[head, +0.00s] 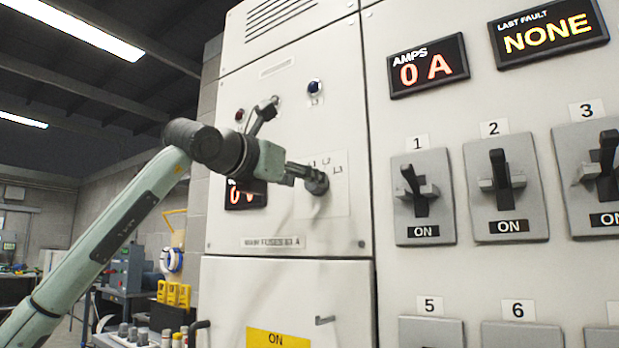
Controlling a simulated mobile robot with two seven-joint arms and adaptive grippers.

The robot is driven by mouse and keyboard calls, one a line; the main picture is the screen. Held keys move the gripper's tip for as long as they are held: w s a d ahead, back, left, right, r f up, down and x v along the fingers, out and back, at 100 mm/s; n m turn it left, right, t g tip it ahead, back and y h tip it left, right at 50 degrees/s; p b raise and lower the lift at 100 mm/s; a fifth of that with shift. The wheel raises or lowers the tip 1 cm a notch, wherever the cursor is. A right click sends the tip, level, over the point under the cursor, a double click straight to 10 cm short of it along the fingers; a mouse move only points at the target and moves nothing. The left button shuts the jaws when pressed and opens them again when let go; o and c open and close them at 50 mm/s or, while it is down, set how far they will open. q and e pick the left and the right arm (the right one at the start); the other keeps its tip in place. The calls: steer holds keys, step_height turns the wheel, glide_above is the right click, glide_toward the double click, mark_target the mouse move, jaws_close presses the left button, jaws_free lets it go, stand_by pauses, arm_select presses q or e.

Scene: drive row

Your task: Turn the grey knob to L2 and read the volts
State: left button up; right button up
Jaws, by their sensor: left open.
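The grey knob (319,185) sits on a pale plate (338,204) on the tall cabinet door. Small marks stand above and right of it; I can read L2 and L3, and another mark left of them is partly hidden. My left gripper (308,177) is open, with its fingers at the knob. I cannot tell whether they touch it, and they hide part of it, so its setting is unclear. A small black display with red digits (236,197) lies behind my left arm. Its upper part is hidden, and I cannot read its full value. My right gripper is out of view.
Right of the door are an AMPS display (429,67) reading 0 A, a LAST FAULT display (548,33) reading NONE, and numbered switches (421,195) marked ON. A bench with tools (140,334) stands lower left.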

arm_select(q)
steer(key=shift+p+x, duration=0.3)
steer(key=shift+x, duration=1.2)
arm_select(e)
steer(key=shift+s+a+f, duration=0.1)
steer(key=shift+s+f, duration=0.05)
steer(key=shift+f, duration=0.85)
arm_select(q)
steer(key=shift+c, duration=0.5)
steer(key=c, duration=1.1)
steer(key=shift+o, duration=0.2)
steer(key=shift+m, duration=0.3)
steer(key=m, duration=0.7)
steer(key=shift+b, duration=0.4)
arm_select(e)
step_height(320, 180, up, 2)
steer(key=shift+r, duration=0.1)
arm_select(q)
steer(key=shift+m, duration=0.3)
